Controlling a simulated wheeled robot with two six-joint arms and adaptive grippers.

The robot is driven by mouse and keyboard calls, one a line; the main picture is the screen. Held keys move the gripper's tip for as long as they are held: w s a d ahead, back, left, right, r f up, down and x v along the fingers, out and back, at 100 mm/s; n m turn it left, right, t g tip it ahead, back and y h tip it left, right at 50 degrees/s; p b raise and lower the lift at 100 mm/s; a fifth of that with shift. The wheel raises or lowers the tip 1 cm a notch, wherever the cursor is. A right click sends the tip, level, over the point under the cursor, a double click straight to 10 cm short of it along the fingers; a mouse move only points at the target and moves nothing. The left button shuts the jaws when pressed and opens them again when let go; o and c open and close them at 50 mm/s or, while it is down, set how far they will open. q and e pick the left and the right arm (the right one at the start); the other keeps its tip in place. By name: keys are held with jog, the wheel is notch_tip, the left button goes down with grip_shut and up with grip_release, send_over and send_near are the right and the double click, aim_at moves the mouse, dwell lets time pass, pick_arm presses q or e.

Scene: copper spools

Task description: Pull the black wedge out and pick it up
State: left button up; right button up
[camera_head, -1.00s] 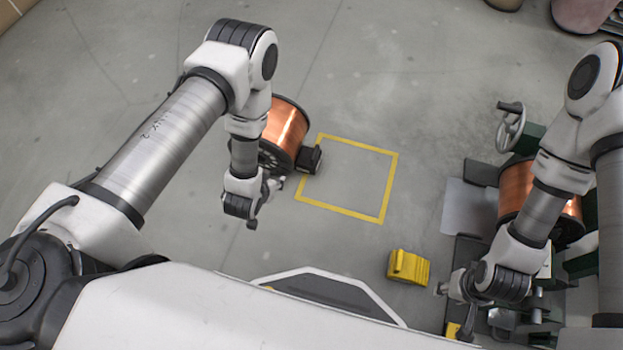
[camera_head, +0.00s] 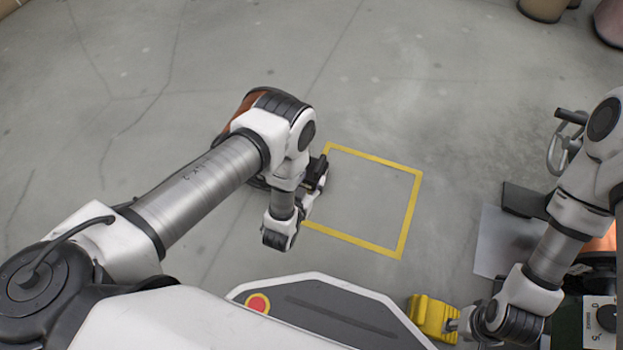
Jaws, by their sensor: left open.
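The black wedge (camera_head: 317,170) is a small dark block at the left edge of the yellow floor square. It is partly hidden by my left wrist. The copper spool (camera_head: 240,105) lies just left of it, mostly covered by my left arm. My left gripper (camera_head: 316,196) is open, with its fingers at the near side of the wedge. I cannot tell whether they touch it or whether the wedge touches the spool. My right gripper (camera_head: 454,326) is low at the right, close beside a yellow block. Its jaw opening is too small to read.
The yellow outlined square (camera_head: 411,215) on the floor is empty. The yellow block (camera_head: 428,318) lies near my base. A machine with a handwheel (camera_head: 560,150) and another copper spool (camera_head: 603,240) stands at the right.

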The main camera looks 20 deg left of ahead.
aim_at(320, 165)
pick_arm(q)
jog(key=b+x, duration=0.1)
jog(key=x, duration=0.1)
jog(key=b+x, duration=0.3)
jog(key=x, duration=0.1)
jog(key=shift+w+f+b, duration=0.3)
jog(key=shift+f, duration=0.1)
pick_arm(e)
jog(key=f, duration=0.2)
jog(key=w+f, duration=0.1)
jog(key=f, duration=0.1)
jog(key=shift+f, duration=0.4)
pick_arm(q)
jog(key=shift+w, duration=0.55)
pick_arm(e)
jog(key=shift+w+f, duration=0.15)
jog(key=shift+f, duration=0.1)
pick_arm(q)
grip_shut()
